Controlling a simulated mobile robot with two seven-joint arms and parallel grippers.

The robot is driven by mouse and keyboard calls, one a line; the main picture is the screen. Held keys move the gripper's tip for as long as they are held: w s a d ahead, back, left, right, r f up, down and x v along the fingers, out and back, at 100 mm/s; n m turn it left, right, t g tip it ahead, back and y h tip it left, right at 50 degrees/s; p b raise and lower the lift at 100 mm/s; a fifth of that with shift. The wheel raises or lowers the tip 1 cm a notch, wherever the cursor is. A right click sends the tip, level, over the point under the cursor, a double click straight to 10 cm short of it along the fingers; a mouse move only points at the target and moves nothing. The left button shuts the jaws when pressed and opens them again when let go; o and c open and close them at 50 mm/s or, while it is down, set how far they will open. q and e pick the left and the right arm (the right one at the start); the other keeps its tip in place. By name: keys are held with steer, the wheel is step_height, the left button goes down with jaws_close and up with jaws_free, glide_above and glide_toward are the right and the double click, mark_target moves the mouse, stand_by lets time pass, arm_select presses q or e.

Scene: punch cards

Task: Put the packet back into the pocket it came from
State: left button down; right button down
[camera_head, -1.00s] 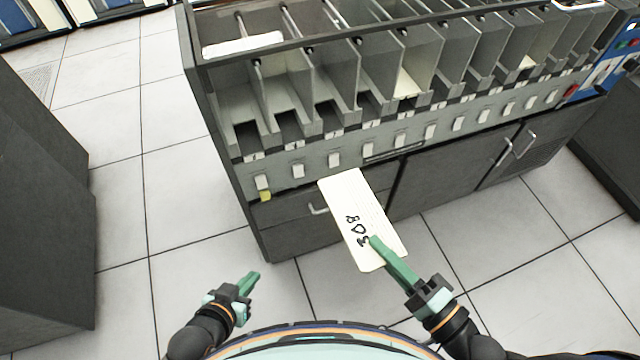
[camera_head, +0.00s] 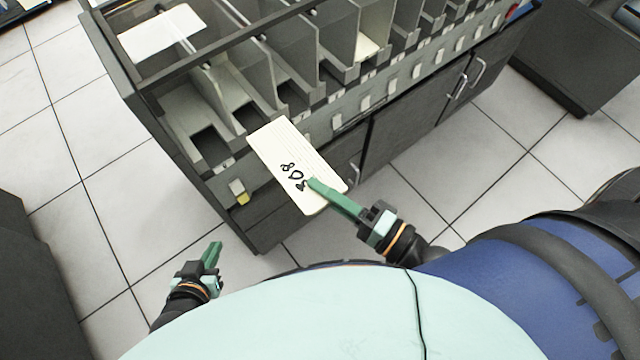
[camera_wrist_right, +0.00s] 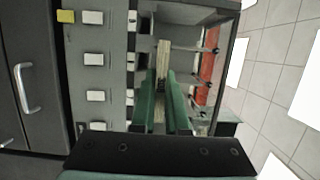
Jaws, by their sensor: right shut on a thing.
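The packet (camera_head: 285,150) is a cream card stack with black handwritten digits on its near end. My right gripper (camera_head: 318,187) is shut on that near end. The packet's far end overlaps the front of the leftmost pockets in the head view; I cannot tell its height above them. In the right wrist view the packet (camera_wrist_right: 166,62) shows edge-on between the green fingers. The sorter (camera_head: 190,178) has a row of grey open pockets, the leftmost ones looking empty. My left gripper (camera_head: 214,250) is low at the left, empty, its jaw gap unclear.
A white sheet (camera_head: 160,34) lies on the sorter's top left. Another card (camera_head: 367,47) sits in a pocket further right. A yellow tag (camera_head: 243,198) marks the front's left end. Cupboard doors (camera_head: 410,115) are below.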

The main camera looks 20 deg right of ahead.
mark_target(292, 155)
arm_select(q)
steer(key=shift+s+f, duration=0.35)
steer(key=shift+s, duration=0.05)
arm_select(e)
steer(key=shift+w, duration=0.15)
